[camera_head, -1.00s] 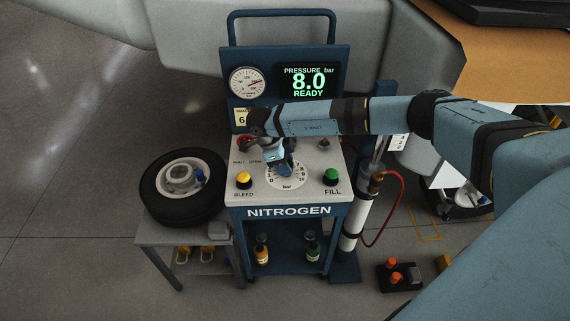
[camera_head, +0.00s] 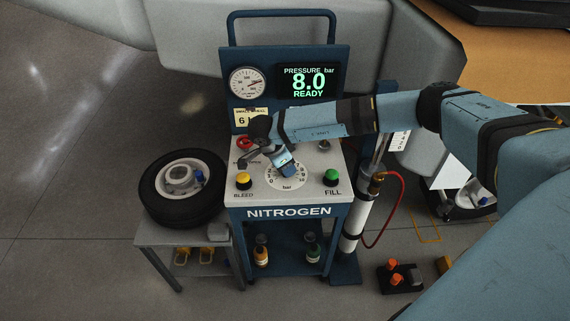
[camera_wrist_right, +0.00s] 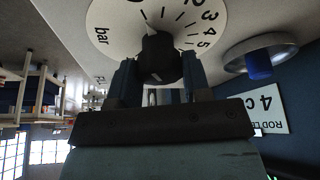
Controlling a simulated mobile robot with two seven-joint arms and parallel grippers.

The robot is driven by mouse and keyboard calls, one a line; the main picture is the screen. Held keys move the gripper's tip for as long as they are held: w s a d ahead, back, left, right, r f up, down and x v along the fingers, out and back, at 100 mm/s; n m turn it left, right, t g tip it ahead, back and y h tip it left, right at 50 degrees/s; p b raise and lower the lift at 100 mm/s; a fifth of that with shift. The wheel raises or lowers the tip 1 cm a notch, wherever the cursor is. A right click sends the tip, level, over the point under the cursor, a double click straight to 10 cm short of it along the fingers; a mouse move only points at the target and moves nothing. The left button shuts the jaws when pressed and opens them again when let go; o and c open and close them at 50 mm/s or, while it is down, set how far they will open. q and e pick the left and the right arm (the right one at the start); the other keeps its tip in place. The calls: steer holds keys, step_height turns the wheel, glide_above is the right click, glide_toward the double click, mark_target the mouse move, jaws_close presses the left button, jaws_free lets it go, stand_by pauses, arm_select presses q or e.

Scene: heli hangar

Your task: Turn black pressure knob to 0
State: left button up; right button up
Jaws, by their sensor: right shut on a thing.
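The nitrogen cart's white panel carries a round pressure dial (camera_head: 287,183) marked with numbers and "bar". The black pressure knob (camera_wrist_right: 158,58) sits at the dial's middle in the right wrist view; in the head view it is largely hidden by the gripper. My right gripper (camera_head: 283,163) reaches down over the dial from the upper left. In the right wrist view its two fingers (camera_wrist_right: 160,82) are shut on the black knob, one on each side. The display (camera_head: 308,82) reads "PRESSURE bar 8.0 READY". My left gripper is out of view.
A yellow BLEED button (camera_head: 243,180) and a green FILL button (camera_head: 331,177) flank the dial. A red knob (camera_head: 244,142) is at the panel's upper left. A wheel (camera_head: 183,188) lies on a side table. A red hose (camera_head: 400,210) hangs at the right.

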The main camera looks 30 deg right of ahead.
stand_by(0.3)
steer(key=o, duration=0.9)
steer(key=v, duration=1.3)
steer(key=shift+a+r+p, duration=0.15)
steer(key=shift+r+p, duration=0.25)
